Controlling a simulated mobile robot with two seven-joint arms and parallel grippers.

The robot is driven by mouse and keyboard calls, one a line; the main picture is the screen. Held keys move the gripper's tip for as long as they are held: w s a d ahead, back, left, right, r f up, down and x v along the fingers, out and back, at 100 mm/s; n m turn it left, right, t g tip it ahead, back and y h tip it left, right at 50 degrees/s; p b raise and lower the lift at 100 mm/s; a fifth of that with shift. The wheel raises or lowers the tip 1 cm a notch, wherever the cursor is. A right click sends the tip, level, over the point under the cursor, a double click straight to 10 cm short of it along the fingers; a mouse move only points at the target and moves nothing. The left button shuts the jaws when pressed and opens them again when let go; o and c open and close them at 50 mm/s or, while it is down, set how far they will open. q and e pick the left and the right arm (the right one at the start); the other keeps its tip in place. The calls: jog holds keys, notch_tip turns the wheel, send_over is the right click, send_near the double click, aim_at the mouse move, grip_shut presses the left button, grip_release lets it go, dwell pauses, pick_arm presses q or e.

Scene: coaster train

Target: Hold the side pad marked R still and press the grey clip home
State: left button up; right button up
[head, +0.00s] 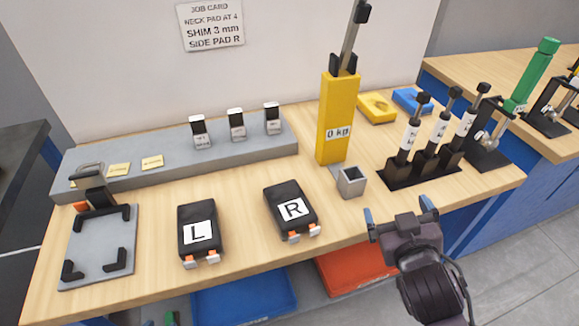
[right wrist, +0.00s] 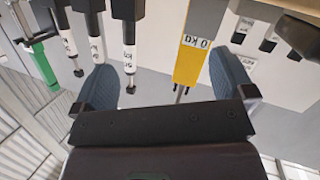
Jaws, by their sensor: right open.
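The side pad marked R (head: 291,209) is a black block with a white label, lying on the wooden table in the head view. At its front edge are two small clips (head: 304,235), orange and pale grey; which counts as the grey clip is too small to tell. A matching pad marked L (head: 198,230) lies to its left. My right gripper (head: 400,213) is open and empty, in front of the table's edge and to the right of the R pad, apart from it. Its two blue fingertips also show in the right wrist view (right wrist: 162,85). My left gripper is not seen.
A small grey square cup (head: 351,181) and a yellow 0 kg post (head: 338,120) stand behind and right of the R pad. A black rack (head: 425,168) holds labelled tools. A grey fixture plate (head: 98,247) lies far left. Table is bare around the pads.

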jog(key=w+a+r+n+t+y, duration=0.3)
jog(key=a+r+n+t+y, duration=0.1)
jog(key=a+r+n+y, duration=0.85)
jog(key=s+a+r+n+g+y, duration=0.25)
jog(key=a+n+g+y, duration=0.25)
jog(key=a+n+g, duration=0.35)
jog(key=s+a+r+n+g+y, duration=0.1)
jog(key=s+a+n+g+y, duration=0.4)
jog(key=n+g, duration=0.6)
jog(key=n+h, duration=0.5)
jog(key=h, duration=1.7)
send_over(291, 205)
notch_tip(291, 205, down, 10)
jog(key=shift+s+a+r, duration=0.1)
jog(key=shift+a+r, duration=0.05)
jog(key=shift+r, duration=0.1)
jog(key=shift+d+f, duration=0.2)
notch_tip(291, 205, down, 10)
jog(key=shift+f+b, duration=0.15)
jog(key=shift+b, duration=0.7)
